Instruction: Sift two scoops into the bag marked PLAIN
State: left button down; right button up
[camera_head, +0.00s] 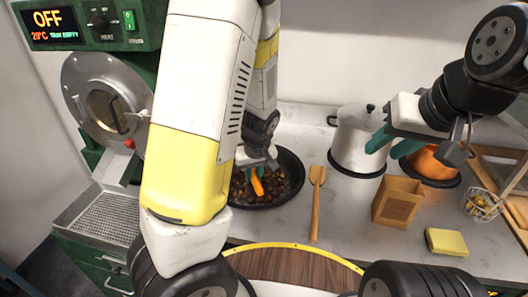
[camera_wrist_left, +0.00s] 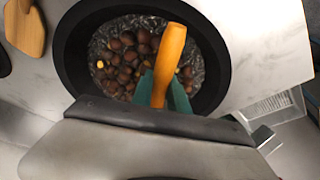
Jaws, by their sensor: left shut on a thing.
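A black pan (camera_head: 297,172) holds dark chestnuts (camera_head: 279,187) in grey grit, left of the counter's middle. My left gripper (camera_head: 257,164) is over the pan, shut on an orange handle (camera_head: 257,183). In the left wrist view the handle (camera_wrist_left: 169,58) stands out between the teal fingers, above the chestnuts (camera_wrist_left: 122,62); the scoop end is hidden. A brown paper bag (camera_head: 397,204) stands upright and open to the right; its label is too small to read. My right gripper (camera_head: 392,147) is open and empty between the white pot and an orange pot.
A wooden spatula (camera_head: 316,203) lies between pan and bag. A lidded white pot (camera_head: 357,150) and an orange pot (camera_head: 432,161) stand behind the bag. A yellow sponge (camera_head: 447,242) lies in front, a wire basket (camera_head: 484,205) at right. A green machine (camera_head: 95,25) is at left.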

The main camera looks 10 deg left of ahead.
pick_arm(q)
jog(key=shift+w+d, duration=0.1)
jog(key=d, duration=0.1)
jog(key=w+d, duration=0.1)
jog(key=d, duration=0.1)
jog(key=w+d, duration=0.1)
jog(key=shift+w+d, duration=0.1)
jog(key=shift+d, duration=0.05)
jog(key=a, duration=0.1)
jog(key=s+a, duration=0.1)
jog(key=a, duration=0.1)
jog(key=s+a, duration=0.1)
jog(key=shift+s+a, duration=0.2)
jog(key=shift+a, duration=0.05)
jog(key=shift+d, duration=0.1)
jog(key=w+d, duration=0.1)
jog(key=d, duration=0.1)
jog(key=w+d, duration=0.1)
jog(key=d, duration=0.1)
jog(key=shift+w+d, duration=0.15)
jog(key=shift+w, duration=0.05)
